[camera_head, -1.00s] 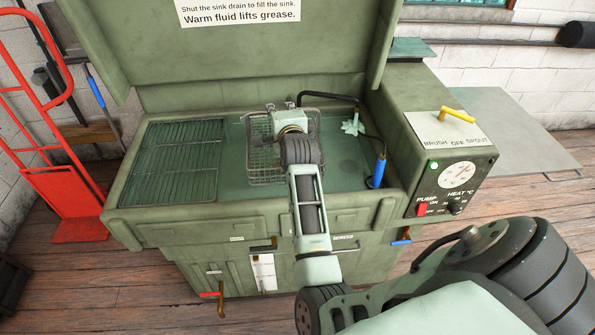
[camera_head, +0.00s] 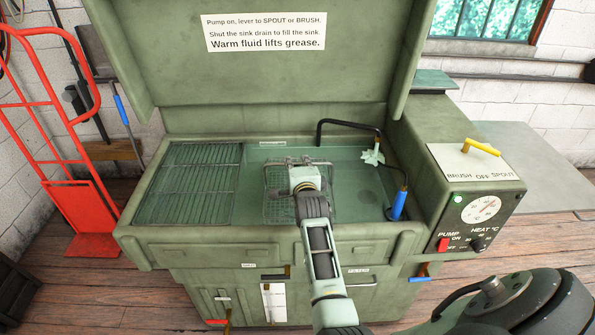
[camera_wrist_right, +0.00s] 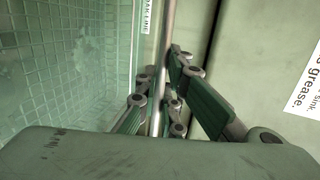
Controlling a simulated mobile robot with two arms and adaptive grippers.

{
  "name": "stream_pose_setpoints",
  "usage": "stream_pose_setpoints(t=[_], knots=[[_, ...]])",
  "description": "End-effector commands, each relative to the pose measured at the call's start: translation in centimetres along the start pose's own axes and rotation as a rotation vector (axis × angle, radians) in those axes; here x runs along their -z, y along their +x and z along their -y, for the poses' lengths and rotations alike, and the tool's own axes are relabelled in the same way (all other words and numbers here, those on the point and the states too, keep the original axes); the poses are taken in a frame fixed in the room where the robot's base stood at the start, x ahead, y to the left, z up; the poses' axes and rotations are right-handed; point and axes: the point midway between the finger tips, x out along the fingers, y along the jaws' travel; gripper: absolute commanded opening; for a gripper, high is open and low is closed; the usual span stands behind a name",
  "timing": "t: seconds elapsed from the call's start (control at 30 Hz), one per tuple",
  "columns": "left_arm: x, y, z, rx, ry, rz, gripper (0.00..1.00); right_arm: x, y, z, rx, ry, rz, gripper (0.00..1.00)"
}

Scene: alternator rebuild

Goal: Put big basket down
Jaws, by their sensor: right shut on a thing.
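The big basket (camera_head: 277,207) is a wire-mesh basket inside the green sink (camera_head: 372,205) of the parts washer, right of the slatted rack. My right gripper (camera_head: 305,165) is above the basket and shut on its thin metal handle (camera_wrist_right: 168,35). In the right wrist view my right gripper (camera_wrist_right: 158,100) has its fingers on both sides of the rod, and the basket's mesh (camera_wrist_right: 70,60) fills the left. My wrist hides part of the basket. I cannot tell whether its bottom touches the sink floor. My left gripper is not in view.
The slatted rack (camera_head: 190,185) fills the sink's left side. A black spout (camera_head: 345,122) and a blue-handled brush (camera_head: 398,205) are at the right. The raised lid (camera_head: 270,80) stands behind. The control box (camera_head: 475,205) is right of the sink.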

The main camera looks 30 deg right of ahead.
Motion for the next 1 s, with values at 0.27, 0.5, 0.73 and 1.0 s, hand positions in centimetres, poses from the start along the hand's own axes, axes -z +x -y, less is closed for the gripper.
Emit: stream_pose_setpoints(t=[0.27,0.5,0.73,1.0], knots=[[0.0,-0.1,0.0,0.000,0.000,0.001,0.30,0.1,0.5,-1.9,0.007,0.000,0.000,0.00],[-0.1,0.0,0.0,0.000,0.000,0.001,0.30,0.1,0.5,-2.0,0.007,0.000,0.000,0.00],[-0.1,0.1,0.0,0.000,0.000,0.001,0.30,0.1,0.5,-2.6,-0.002,-0.001,0.000,0.21],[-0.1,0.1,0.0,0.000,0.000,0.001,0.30,0.1,0.5,-2.6,-0.002,-0.001,0.000,0.26]])
